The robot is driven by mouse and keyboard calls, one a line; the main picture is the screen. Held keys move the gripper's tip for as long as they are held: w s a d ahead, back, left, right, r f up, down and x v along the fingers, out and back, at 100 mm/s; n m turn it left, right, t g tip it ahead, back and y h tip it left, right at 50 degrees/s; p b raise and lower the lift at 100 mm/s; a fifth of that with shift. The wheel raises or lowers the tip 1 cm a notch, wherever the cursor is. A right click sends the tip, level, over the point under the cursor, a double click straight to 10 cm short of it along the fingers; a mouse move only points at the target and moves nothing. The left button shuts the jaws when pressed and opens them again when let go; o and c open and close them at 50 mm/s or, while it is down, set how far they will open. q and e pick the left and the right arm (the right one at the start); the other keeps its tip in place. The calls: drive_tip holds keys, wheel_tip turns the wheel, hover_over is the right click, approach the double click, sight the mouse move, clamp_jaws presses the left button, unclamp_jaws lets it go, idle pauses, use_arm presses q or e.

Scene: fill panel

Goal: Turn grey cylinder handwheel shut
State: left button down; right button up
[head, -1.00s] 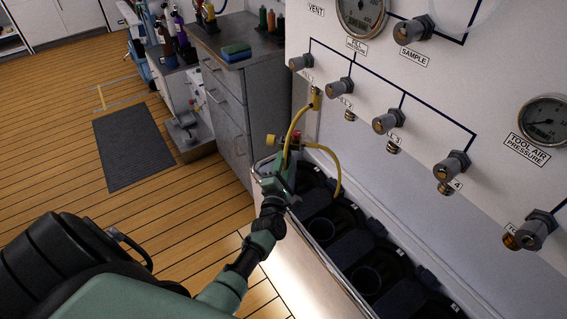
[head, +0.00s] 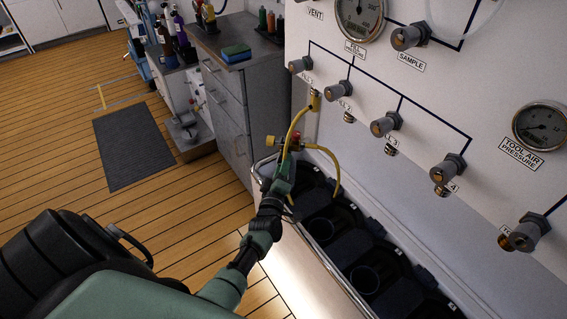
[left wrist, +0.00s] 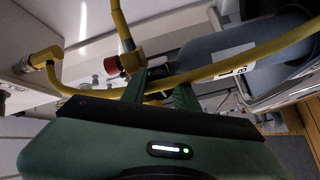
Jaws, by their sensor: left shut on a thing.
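My left gripper (head: 284,172) is at the cylinder valve in front of the panel, shut on what appears to be the grey cylinder's handwheel. The handwheel is mostly hidden by my fingers and the hose. In the left wrist view my two fingers (left wrist: 160,88) stand a little apart. The grey cylinder (left wrist: 235,45) lies just beyond them. A red knob (left wrist: 112,67) on a brass fitting sits left of the fingers. A yellow hose (left wrist: 270,47) crosses by the fingers; in the head view the hose (head: 296,120) reaches the panel. My right gripper is not in view.
The white panel (head: 470,85) carries several grey knobs and gauges. Below it, a bin-like rack (head: 310,262) holds dark round sockets. A grey cabinet (head: 222,95) with bottles and a sponge stands at the back left. The wooden floor (head: 60,110) is open at left.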

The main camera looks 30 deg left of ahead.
use_arm(q)
drive_tip(key=m, duration=0.7)
drive_tip(key=m+p, duration=0.1)
drive_tip(key=m, duration=0.6)
drive_tip(key=m+p, duration=0.1)
drive_tip(key=m, duration=0.6)
drive_tip(key=shift+s+a+m, duration=0.15)
drive_tip(key=shift+a+m, duration=0.15)
drive_tip(key=shift+a, duration=0.05)
idle(0.3)
drive_tip(key=c, duration=1.1)
unclamp_jaws()
